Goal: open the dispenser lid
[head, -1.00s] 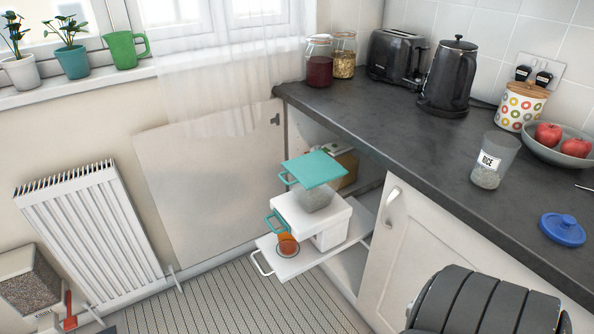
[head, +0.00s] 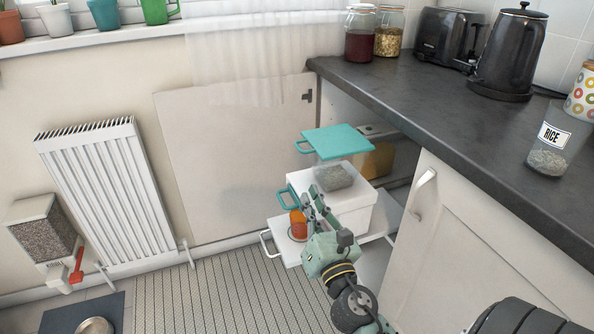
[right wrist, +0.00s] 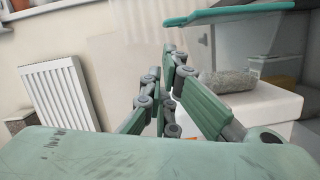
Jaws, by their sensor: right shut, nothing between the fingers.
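A dispenser stands on a pulled-out white shelf (head: 278,222) of the open cabinet. It has a flat teal lid (head: 337,140) with a handle loop at its left, over a clear hopper (head: 333,178) with grey contents. The lid lies level over the hopper. Below is a white base (head: 347,208) with a teal lever (head: 286,198) and an orange cup (head: 298,224) in front. My right gripper (head: 312,194) is shut and empty, in front of the base and below the lid. In the right wrist view, the lid (right wrist: 232,12) is above and right of the fingers (right wrist: 168,62). My left gripper is not in view.
The cabinet door (head: 235,160) stands open behind the dispenser. The dark counter (head: 450,125) overhangs on the right, with a rice jar (head: 553,145) on it. A wall-side feeder (head: 42,232) with a red lever and a radiator (head: 105,195) are at left. Floor between is clear.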

